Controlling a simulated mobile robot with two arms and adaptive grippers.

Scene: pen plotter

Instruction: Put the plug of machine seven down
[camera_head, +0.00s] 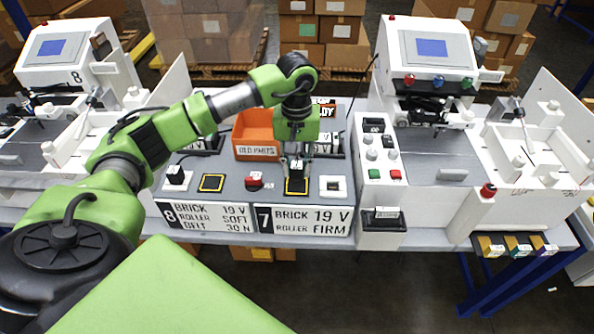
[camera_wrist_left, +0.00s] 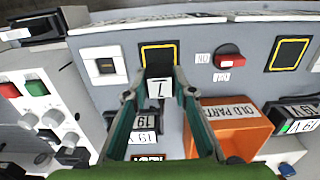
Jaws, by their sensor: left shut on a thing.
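My left gripper (camera_head: 297,168) is shut on the black plug of machine seven, with a white label reading 7. The plug shows between the fingertips in the left wrist view (camera_wrist_left: 159,88). It is at the yellow-outlined black square (camera_head: 297,187) on the grey panel, covering part of that square in the wrist view (camera_wrist_left: 159,47). I cannot tell whether the plug touches the panel. The white socket (camera_head: 333,187) right of the square holds no plug; it also shows in the wrist view (camera_wrist_left: 104,66). My right gripper is not in view.
A red switch (camera_head: 254,180) lies left of the square. Further left are an empty yellow-outlined square (camera_head: 211,183) and the plug of machine eight (camera_head: 176,175). A button box (camera_head: 380,150) stands to the right.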

